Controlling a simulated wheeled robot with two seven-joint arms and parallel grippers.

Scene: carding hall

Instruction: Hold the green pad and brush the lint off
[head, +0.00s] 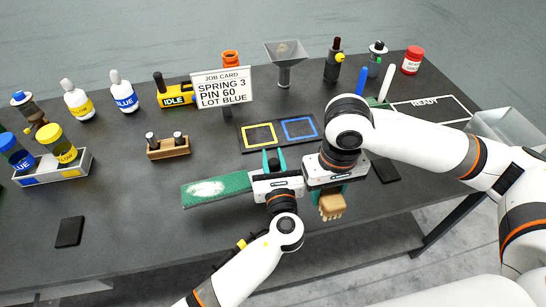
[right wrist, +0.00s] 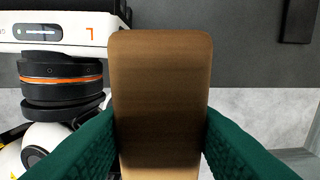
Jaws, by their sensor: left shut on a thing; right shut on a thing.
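The green pad (head: 232,183) lies flat above the dark table, with a white patch of lint (head: 207,188) on its left half. My left gripper (head: 272,163) is shut on the pad's right end, which its body partly hides. My right gripper (head: 330,190) is just right of the left one, shut on a wooden brush (head: 331,207) that hangs near the table's front edge. In the right wrist view the brown brush block (right wrist: 160,95) sits between the green fingers. Its bristles are hidden there. The brush is apart from the lint.
Behind the grippers lies a dark board with yellow and blue squares (head: 285,118). A job card (head: 223,88), a wooden block holder (head: 168,147) and several bottles stand farther back. A black slab (head: 70,232) lies front left.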

